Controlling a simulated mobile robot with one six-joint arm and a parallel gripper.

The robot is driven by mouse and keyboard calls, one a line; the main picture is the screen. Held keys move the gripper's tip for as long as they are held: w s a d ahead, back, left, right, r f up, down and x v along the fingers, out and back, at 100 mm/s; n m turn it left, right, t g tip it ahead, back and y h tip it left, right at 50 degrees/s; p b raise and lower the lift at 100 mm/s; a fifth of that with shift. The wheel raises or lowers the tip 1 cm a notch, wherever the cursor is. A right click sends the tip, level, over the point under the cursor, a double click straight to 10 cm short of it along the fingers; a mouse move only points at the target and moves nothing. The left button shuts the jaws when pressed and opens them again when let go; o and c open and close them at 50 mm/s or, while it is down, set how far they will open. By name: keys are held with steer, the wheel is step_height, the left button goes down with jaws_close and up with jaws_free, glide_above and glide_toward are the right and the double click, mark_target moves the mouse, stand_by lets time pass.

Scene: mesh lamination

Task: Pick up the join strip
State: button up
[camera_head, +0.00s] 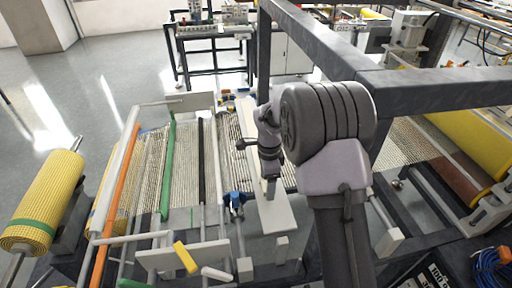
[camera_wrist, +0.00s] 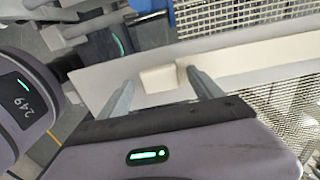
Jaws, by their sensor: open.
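A long cream strip (camera_wrist: 250,62), which looks like the join strip, lies on a pale board (camera_wrist: 110,60) in the wrist view. A small cream block (camera_wrist: 160,79) sits at the strip's near end. My gripper (camera_wrist: 158,82) is open, with one finger to each side of the block; I cannot tell whether either finger touches it. In the head view my gripper (camera_head: 270,196) points down over the pale board (camera_head: 276,220). The strip cannot be made out apart from the board there, and my arm hides part of it.
Mesh (camera_head: 150,160) runs under rollers and bars left of the board. A blue clamp (camera_head: 235,201) stands close to the board's left edge. A yellow mesh roll (camera_head: 42,205) is at far left. A dark frame beam (camera_head: 312,35) stands behind my arm.

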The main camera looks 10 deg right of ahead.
steer(key=c, duration=1.5)
